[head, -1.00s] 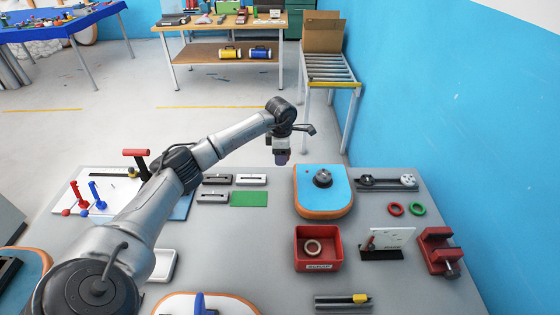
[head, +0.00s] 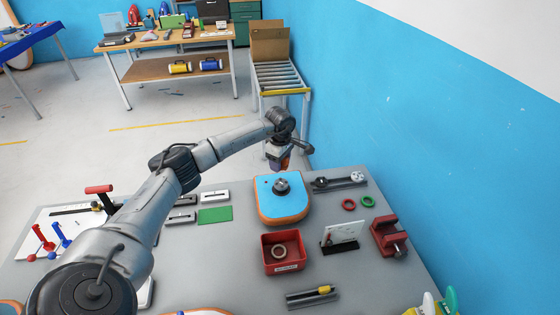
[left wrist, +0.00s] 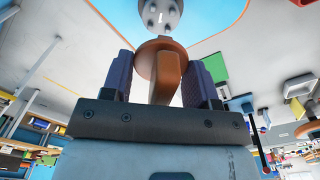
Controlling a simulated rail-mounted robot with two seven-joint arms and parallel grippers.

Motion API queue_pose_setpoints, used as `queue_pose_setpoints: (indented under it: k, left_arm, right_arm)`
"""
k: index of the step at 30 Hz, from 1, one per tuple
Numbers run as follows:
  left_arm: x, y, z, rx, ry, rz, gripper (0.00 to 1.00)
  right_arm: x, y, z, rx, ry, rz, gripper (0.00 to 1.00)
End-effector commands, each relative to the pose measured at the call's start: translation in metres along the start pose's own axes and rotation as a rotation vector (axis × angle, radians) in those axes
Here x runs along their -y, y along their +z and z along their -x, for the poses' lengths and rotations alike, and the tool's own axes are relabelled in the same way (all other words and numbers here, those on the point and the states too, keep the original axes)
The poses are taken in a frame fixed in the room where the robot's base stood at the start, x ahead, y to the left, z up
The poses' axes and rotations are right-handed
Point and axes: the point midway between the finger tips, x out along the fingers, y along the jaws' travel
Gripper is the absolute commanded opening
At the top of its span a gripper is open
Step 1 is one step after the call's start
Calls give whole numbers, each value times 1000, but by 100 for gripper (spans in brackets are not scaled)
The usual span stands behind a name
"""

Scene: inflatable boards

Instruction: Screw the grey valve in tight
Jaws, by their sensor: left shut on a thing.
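The grey valve (head: 282,186) sits on the blue board (head: 268,205) with an orange rim, on the grey workbench. My left gripper (head: 280,165) is just behind and above the valve in the head view. In the left wrist view my left gripper (left wrist: 160,85) is shut on a tool with an orange-brown handle (left wrist: 167,75) and a round flange. A grey round part with dark holes (left wrist: 160,14) shows beyond the flange, over the blue. I cannot tell whether the tool touches the valve. My right gripper is not in view.
A red bin (head: 283,252) holding a ring stands in front of the board. A red ring (head: 349,204) and a green ring (head: 367,201) lie at its right, near a red clamp-like block (head: 389,236). A green mat (head: 215,215) lies at its left.

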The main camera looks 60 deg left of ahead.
Motion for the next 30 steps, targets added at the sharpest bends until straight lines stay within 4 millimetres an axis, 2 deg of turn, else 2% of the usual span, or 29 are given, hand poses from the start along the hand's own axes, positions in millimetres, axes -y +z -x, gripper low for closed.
queue_pose_setpoints:
  k: [19, 30]
  left_arm:
    - [0, 0, 2, 1, 1, -23, 31]
    - [0, 0, -22, 0, -1, -23, 31]
  right_arm:
    - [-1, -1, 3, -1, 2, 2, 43]
    - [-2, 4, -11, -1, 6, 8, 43]
